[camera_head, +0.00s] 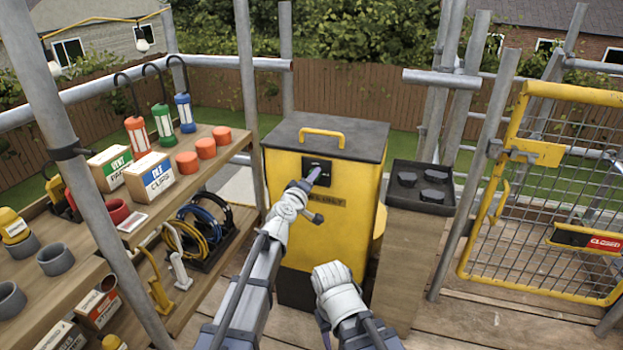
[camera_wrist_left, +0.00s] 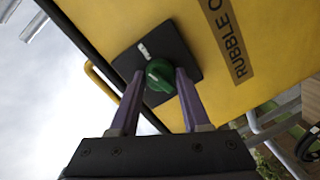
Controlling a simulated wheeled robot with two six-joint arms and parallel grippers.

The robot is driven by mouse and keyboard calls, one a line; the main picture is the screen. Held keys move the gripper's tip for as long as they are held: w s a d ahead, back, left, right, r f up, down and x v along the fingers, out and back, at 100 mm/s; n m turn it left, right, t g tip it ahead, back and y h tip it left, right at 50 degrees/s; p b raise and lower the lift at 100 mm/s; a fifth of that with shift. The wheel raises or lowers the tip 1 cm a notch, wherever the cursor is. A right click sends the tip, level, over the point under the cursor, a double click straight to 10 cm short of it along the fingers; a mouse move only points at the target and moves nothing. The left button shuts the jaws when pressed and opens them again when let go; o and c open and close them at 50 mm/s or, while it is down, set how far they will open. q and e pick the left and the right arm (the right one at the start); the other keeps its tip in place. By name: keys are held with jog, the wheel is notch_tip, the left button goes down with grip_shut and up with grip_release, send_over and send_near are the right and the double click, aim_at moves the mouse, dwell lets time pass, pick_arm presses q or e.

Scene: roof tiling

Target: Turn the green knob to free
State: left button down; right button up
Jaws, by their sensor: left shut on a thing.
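The green knob (camera_wrist_left: 159,75) sits on a dark square plate (camera_wrist_left: 178,56) on the yellow rubble box (camera_head: 338,228). A white mark shows on the plate just beyond the knob, and a short pale line shows on the knob. No wording on the plate is readable. My left gripper (camera_wrist_left: 159,82) is shut on the knob, one purple finger on each side. In the head view my left gripper (camera_head: 312,174) reaches the dark plate and hides the knob.
A wooden shelf (camera_head: 215,142) with lanterns, boxes and cups stands left, beside a scaffold pole (camera_head: 62,140). A black tray (camera_head: 420,188) with dark round pieces lies right of the box. A yellow mesh gate (camera_head: 548,150) stands farther right. Floorboards at lower right are clear.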

pick_arm(q)
jog(key=shift+m+y, duration=0.3)
jog(key=shift+m, duration=1.1)
jog(key=shift+c, duration=1.9)
grip_release()
jog(key=f+v, duration=0.1)
jog(key=v, duration=0.6)
jog(key=shift+s+r+p, duration=0.4)
jog(key=shift+r+p, duration=0.05)
jog(key=shift+r, duration=0.05)
